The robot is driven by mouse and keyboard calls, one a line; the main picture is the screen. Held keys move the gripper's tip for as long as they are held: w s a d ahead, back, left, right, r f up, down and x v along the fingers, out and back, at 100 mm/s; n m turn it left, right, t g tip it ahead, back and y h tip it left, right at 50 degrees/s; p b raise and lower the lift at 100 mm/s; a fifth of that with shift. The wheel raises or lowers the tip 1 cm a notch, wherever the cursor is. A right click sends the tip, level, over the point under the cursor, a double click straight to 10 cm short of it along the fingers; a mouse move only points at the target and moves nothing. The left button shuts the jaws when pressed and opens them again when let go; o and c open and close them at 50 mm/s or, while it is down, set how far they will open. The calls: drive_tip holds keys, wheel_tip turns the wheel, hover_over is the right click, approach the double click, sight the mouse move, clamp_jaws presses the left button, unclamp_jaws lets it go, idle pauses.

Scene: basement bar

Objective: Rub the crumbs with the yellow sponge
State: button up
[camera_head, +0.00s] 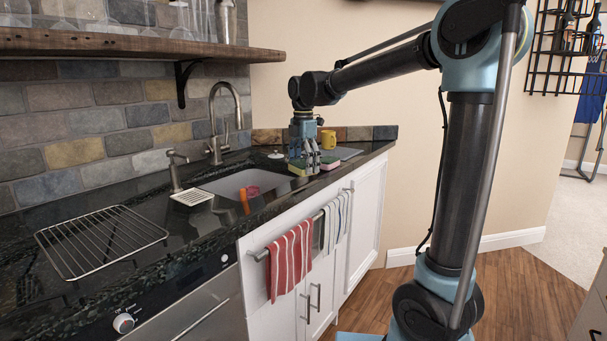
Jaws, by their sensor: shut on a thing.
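My gripper (311,158) is over the dark counter just right of the sink, pointing down. The fingers hide the sponge's middle. The sponge is at or just above the counter; I cannot tell whether it touches. I cannot make out any crumbs at this size.
A wire rack (100,241) lies on the left counter. Towels (291,262) hang in front.

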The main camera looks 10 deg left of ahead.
drive_tip(key=shift+d+r, duration=0.1)
drive_tip(key=shift+r, duration=2.2)
